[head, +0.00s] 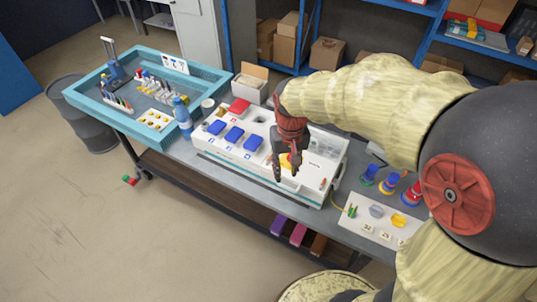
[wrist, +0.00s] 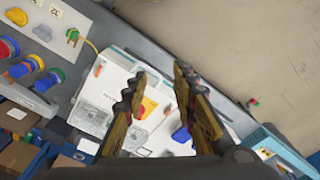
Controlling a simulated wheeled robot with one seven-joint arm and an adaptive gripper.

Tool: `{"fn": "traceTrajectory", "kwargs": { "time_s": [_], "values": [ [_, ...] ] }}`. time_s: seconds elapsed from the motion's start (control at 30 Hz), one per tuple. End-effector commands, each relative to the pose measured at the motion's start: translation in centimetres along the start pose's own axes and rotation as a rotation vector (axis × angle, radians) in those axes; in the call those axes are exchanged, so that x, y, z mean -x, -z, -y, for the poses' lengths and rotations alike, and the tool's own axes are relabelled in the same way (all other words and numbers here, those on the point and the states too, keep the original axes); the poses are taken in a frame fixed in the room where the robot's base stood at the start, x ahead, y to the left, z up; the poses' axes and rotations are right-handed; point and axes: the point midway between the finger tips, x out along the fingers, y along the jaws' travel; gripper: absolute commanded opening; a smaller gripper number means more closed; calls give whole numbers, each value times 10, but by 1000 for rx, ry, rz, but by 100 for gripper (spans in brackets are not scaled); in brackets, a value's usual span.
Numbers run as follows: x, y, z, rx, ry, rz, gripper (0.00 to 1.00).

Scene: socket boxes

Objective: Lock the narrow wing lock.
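A long white socket box (head: 228,168) stands on the grey table; it also shows in the wrist view (wrist: 92,118). My gripper (head: 288,174) is above its right part, pointing down, with fingers apart and nothing between them. The open fingers also show in the wrist view (wrist: 160,72). A yellow and red piece (head: 285,161) on the box lies below the gripper, partly hidden by it; in the wrist view it is beside the left finger (wrist: 149,107). A small orange piece (head: 323,184) is at the box's right end. I cannot tell which piece is the narrow wing lock.
Blue lids (head: 234,135) and a red lid (head: 240,106) are on the box's left part. A panel with coloured pieces (head: 380,222) lies to the right. A teal tray (head: 105,118) with small parts and a blue bottle (head: 182,115) are at left.

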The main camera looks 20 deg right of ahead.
Motion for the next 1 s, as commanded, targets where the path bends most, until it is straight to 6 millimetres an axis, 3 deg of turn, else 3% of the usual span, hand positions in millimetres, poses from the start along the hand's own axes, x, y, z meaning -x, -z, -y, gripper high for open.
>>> {"fn": "traceTrajectory", "kwargs": {
  "time_s": [0.53, 0.6, 0.7, 1.0],
  "values": [
    [-102, 133, 16, -366, -33, 106, 27],
    [-105, 154, 19, -439, -29, 83, 27],
    [-90, 181, 22, -542, -13, 31, 27],
    [-94, 183, 22, -676, -13, 26, 27]
  ]
}}
